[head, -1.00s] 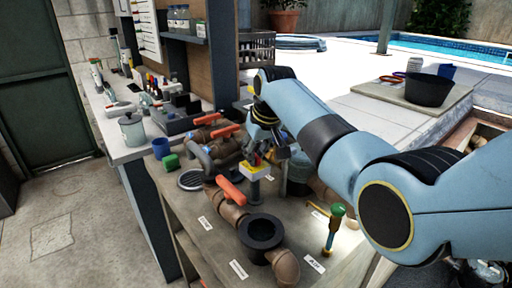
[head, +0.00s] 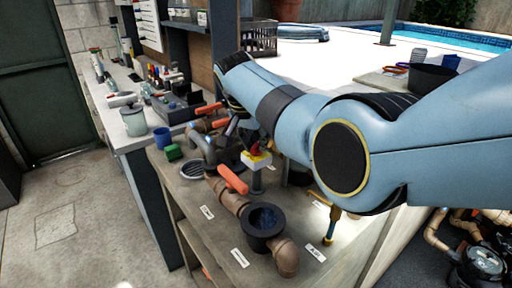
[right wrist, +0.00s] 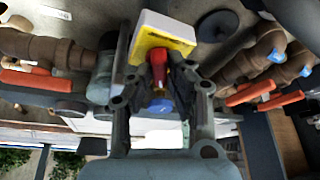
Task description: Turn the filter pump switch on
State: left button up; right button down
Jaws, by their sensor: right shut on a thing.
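The filter pump switch is a yellow and white box (head: 257,160) on a post on the workbench, with a red knob (head: 257,148). In the right wrist view, the yellow face (right wrist: 163,38) is at the top and the red knob (right wrist: 158,68) lies between the fingers. My right gripper (right wrist: 157,82) is shut on the red knob. In the head view, my right arm reaches in from the right and hides much of that gripper. My left gripper is not in view.
Brown pipes with orange valve handles (head: 232,179) run beside the switch. A black strainer pot (head: 265,222) with blue inside stands in front. A brass valve (head: 328,238) is at right.

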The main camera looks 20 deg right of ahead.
jog(key=m+b, duration=0.1)
jog(key=m+g+b, duration=0.1)
jog(key=m+b, duration=0.1)
jog(key=shift+w+f+h, duration=0.1)
jog(key=shift+f+h, duration=0.1)
jog(key=shift+h, duration=0.2)
jog(key=shift+r+m+g+b, duration=0.15)
jog(key=shift+m+g+b, duration=0.25)
jog(key=shift+m+b, duration=0.8)
jog(key=c, duration=1.3)
grip_release()
